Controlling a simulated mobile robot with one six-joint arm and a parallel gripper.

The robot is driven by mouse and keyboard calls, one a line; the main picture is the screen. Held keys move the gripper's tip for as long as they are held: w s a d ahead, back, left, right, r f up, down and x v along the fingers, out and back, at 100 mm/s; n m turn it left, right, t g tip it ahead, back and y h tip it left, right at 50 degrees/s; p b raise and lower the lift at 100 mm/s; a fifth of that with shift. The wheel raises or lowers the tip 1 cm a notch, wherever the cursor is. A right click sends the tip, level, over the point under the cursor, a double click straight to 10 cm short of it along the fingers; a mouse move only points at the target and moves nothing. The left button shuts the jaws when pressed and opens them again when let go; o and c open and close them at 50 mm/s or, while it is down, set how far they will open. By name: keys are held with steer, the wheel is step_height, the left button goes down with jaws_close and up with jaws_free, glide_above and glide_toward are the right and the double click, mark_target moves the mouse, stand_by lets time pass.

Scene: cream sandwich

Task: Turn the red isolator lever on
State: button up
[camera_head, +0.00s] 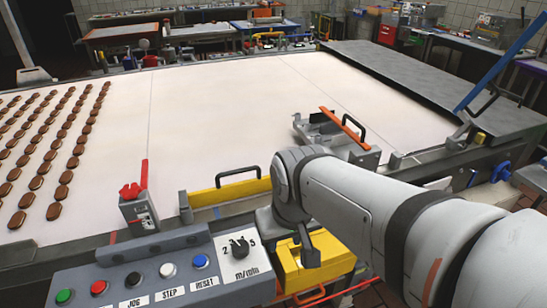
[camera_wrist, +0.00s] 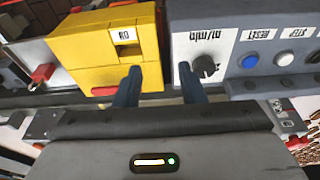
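The red isolator lever (camera_head: 130,190) is on top of a small grey box (camera_head: 140,214) at the near edge of the wide cream belt. A thin red upright piece (camera_head: 144,173) stands beside it.
The control panel (camera_head: 150,275) with buttons and a black knob (camera_head: 240,247) lies in front of the lever. A yellow box (camera_head: 312,262) is right of the panel. A yellow bar with a black handle (camera_head: 230,191) is right of the lever. Brown biscuits (camera_head: 56,210) lie left.

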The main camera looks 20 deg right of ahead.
steer(key=shift+o, duration=0.5)
steer(key=shift+w+d+r+m, duration=0.2)
steer(key=shift+d+m, duration=0.05)
steer(key=shift+m, duration=0.05)
steer(key=w+d+m+g+p, duration=0.1)
steer(key=w+d+m+p, duration=0.2)
steer(key=w+d+m, duration=0.1)
steer(key=w+d+m+p, duration=0.3)
steer(key=d+m, duration=0.2)
steer(key=m, duration=0.2)
steer(key=w+d+m+g+p, duration=0.1)
steer(key=w+d+m+p, duration=0.2)
steer(key=m, duration=0.3)
steer(key=shift+w+d+f+g, duration=0.3)
steer(key=shift+w+d+f, duration=0.1)
steer(key=shift+w+d, duration=0.4)
step_height(320, 180, down, 7)
steer(key=shift+w+a+f+p, duration=0.1)
steer(key=shift+a+p, duration=0.05)
steer(key=shift+p, duration=0.4)
jaws_close()
